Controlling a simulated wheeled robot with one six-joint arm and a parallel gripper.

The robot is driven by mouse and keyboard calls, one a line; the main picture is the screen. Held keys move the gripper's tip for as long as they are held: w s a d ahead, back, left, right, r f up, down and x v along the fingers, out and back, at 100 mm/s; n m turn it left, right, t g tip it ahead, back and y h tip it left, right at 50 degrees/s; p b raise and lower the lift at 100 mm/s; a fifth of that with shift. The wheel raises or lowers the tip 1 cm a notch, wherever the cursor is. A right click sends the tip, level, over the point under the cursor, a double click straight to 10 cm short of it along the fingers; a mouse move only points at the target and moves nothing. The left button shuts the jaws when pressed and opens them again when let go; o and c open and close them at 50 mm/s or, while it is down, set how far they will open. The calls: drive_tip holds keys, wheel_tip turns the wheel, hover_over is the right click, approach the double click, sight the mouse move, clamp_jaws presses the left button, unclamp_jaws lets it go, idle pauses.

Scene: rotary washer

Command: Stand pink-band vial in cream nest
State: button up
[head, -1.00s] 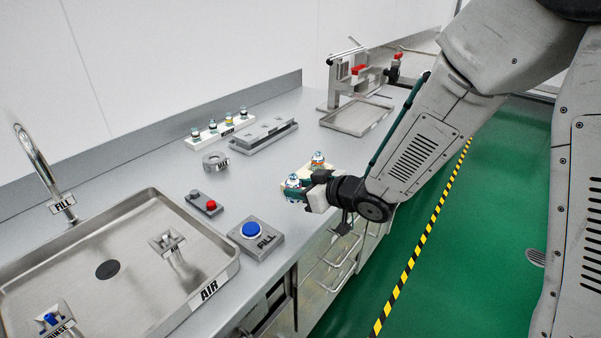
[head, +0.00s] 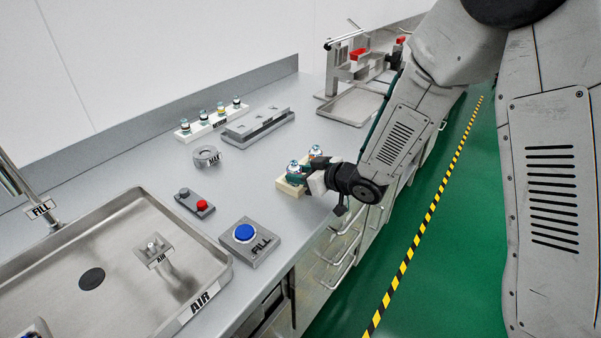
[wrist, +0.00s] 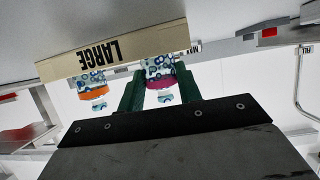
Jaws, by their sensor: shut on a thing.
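The pink-band vial (wrist: 160,74) is between the green fingers of my gripper (wrist: 160,92) in the wrist view, which is upside down. My gripper is shut on it. The vial's lower end meets the cream nest (wrist: 120,45), a block marked LARGE; I cannot tell whether it is fully seated. An orange-band vial (wrist: 94,82) stands at the same block, beside the held one. In the head view my gripper (head: 297,178) is at the cream nest (head: 288,189) near the bench's front edge, and the fingers partly hide the held vial (head: 293,168).
A white rack (head: 212,120) of several small vials and a grey metal rack (head: 257,124) stand at the back. A round MAX piece (head: 207,156), a red-button box (head: 194,203), a blue FILL button (head: 244,233) and the sink (head: 213,277) lie left of my gripper.

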drive_tip(key=o, duration=1)
drive_tip(key=shift+d, duration=0.1)
drive_tip(key=v, duration=1.2)
drive_tip(key=s+d+r+m+h, duration=0.3)
drive_tip(key=d+r+h, duration=0.25)
drive_tip(key=d, duration=0.35)
drive_tip(key=s+d+r+m+h, duration=0.2)
drive_tip(key=d+r+m+h, duration=0.2)
drive_tip(key=d+h, duration=0.3)
drive_tip(key=s+r+m+g, duration=0.1)
drive_tip(key=s+g, duration=0.1)
drive_tip(key=s, duration=0.5)
drive_tip(key=s+r+m+g+y, duration=0.1)
drive_tip(key=s+g, duration=0.2)
drive_tip(key=s, duration=0.5)
drive_tip(key=s+r+m+g+y, duration=0.1)
drive_tip(key=s+r+g, duration=0.1)
drive_tip(key=s, duration=0.6)
drive_tip(key=shift+d+r, duration=0.15)
drive_tip(key=shift+d, duration=0.05)
